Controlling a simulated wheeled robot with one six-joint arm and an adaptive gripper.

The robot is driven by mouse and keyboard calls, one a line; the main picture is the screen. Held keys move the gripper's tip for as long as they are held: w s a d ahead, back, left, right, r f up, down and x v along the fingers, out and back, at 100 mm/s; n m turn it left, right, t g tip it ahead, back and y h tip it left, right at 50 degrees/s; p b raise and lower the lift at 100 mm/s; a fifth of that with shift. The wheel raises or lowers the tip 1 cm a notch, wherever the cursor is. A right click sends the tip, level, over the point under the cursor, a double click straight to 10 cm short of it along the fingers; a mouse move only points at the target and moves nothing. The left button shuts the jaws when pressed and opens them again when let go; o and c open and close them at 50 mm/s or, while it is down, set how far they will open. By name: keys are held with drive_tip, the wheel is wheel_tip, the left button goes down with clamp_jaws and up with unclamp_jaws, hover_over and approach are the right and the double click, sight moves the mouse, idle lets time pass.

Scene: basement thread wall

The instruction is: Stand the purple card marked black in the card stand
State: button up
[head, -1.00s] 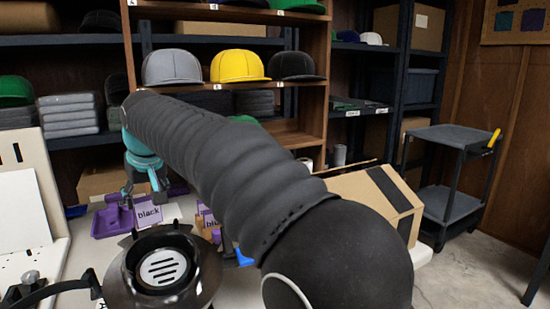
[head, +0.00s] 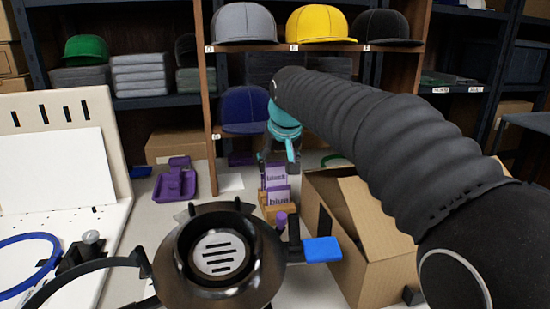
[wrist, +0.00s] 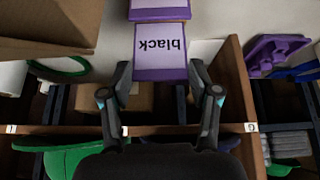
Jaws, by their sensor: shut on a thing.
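My gripper (head: 272,160) is shut on the purple card marked black (head: 275,176). In the wrist view the card (wrist: 160,45) sits between the two fingers (wrist: 160,70), its lettering upside down. In the head view the card is upright, just above and behind a purple card marked blue (head: 278,196). The blue card stands in the small wooden card stand (head: 268,212). The black card's lower edge is hidden behind the blue card, so I cannot tell whether it touches the stand.
A purple tray (head: 176,184) lies to the left. An open cardboard box (head: 345,215) stands close on the right. A dark round device (head: 217,254) and a blue pad (head: 322,249) are in front. Shelves with caps (head: 320,24) rise behind.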

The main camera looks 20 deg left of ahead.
sight(276, 181)
drive_tip(key=shift+f+b, duration=1)
drive_tip(key=shift+f, duration=0.8)
drive_tip(key=shift+s, duration=0.1)
drive_tip(key=shift+a, duration=0.1)
drive_tip(key=shift+f, duration=0.3)
drive_tip(key=o, duration=0.9)
drive_tip(key=shift+r, duration=0.15)
drive_tip(key=v, duration=1.1)
drive_tip(key=shift+r, duration=0.35)
